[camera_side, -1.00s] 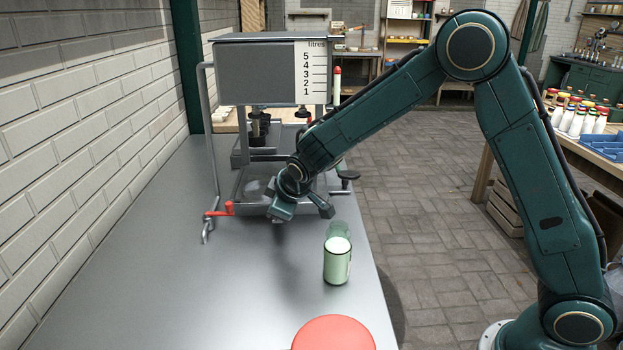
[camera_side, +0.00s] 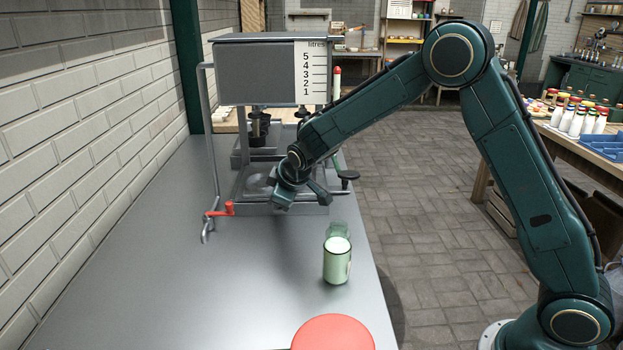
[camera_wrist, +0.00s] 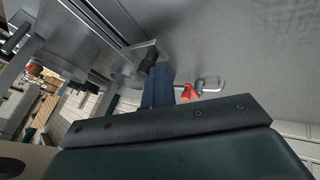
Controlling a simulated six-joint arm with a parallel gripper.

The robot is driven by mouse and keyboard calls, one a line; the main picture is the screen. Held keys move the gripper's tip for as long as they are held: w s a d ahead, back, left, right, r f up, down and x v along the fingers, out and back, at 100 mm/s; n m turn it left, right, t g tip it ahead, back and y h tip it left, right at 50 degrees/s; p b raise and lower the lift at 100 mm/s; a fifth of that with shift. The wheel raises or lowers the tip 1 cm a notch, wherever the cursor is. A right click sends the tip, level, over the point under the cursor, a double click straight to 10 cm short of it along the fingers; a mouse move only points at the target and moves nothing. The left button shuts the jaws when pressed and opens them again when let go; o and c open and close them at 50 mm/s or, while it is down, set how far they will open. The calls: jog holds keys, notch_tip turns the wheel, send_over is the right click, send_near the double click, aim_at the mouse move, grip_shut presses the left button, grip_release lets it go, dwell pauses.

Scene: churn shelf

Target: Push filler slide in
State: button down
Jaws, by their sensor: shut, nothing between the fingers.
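The filler (camera_side: 256,77) is a grey box on a metal frame, with a scale marked "litres" on its front. Its slide (camera_side: 247,203) is a low grey metal frame under the box, at the near side, with a round pale plate in it. My gripper (camera_side: 292,192) is shut and empty at the near right part of this slide frame and hides some of it. In the wrist view, the shut fingers (camera_wrist: 157,86) are close to grey metal parts of the filler (camera_wrist: 140,52). Whether they touch the slide is unclear.
A red-handled crank (camera_side: 228,208) sticks out at the slide's left; its red grip (camera_wrist: 189,93) shows in the wrist view. A red disc (camera_side: 333,334) lies at the front. The bench's left-middle (camera_side: 140,280) is clear.

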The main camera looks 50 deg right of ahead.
jog(key=s+a+r, duration=0.4)
jog(key=s+r, duration=0.4)
jog(key=shift+a, duration=0.4)
jog(key=shift+s+r, duration=0.1)
jog(key=shift+r, duration=0.05)
jog(key=s+d+r+m+y, duration=0.1)
jog(key=s+d+r+m, duration=0.1)
jog(key=s+r, duration=0.35)
jog(key=s+d+r+m, duration=0.1)
jog(key=s+d+r, duration=0.15)
jog(key=s, duration=0.65)
jog(key=s+d+f+m+g, duration=0.1)
jog(key=s+m, duration=0.2)
jog(key=s, duration=1.4)
jog(key=shift+d+y, duration=0.35)
jog(key=shift+y, duration=0.05)
jog(key=shift+f, duration=0.1)
